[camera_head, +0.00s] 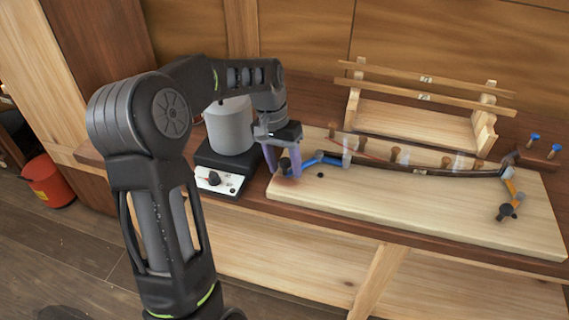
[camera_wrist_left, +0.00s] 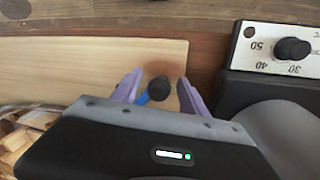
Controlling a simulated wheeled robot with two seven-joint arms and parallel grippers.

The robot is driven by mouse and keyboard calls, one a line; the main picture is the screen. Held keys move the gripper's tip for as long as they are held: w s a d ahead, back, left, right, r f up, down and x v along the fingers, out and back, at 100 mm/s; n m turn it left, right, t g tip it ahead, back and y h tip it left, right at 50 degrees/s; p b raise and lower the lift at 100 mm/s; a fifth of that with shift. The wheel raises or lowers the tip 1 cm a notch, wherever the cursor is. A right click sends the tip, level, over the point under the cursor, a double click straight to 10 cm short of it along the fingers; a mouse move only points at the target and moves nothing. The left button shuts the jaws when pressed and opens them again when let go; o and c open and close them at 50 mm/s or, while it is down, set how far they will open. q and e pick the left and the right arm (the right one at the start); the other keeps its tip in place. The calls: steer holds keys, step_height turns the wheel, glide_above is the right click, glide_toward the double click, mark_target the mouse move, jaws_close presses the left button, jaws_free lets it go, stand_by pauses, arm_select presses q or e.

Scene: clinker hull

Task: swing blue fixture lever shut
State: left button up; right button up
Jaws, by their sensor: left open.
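The blue fixture lever (camera_head: 312,162) is at the left end of the pale wooden board (camera_head: 400,215), next to a dark curved strip (camera_head: 430,172). Its black knob shows at its left end, and the knob (camera_wrist_left: 158,88) also shows in the left wrist view with a bit of blue below it. My left gripper (camera_head: 283,169) is open, with its purple fingers down around the lever's knob end. In the left wrist view the fingers (camera_wrist_left: 155,90) stand on either side of the knob, with gaps. I cannot tell whether they touch it. My right gripper is not in view.
A grey pot on a black heater (camera_head: 218,178) with a dial stands just left of my gripper. An orange lever (camera_head: 511,195) is at the board's right end. A wooden rack (camera_head: 420,120) stands behind. The board's front is clear.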

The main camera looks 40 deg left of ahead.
arm_select(q)
steer(key=shift+c, duration=0.2)
jaws_close()
stand_by(0.4)
stand_by(0.9)
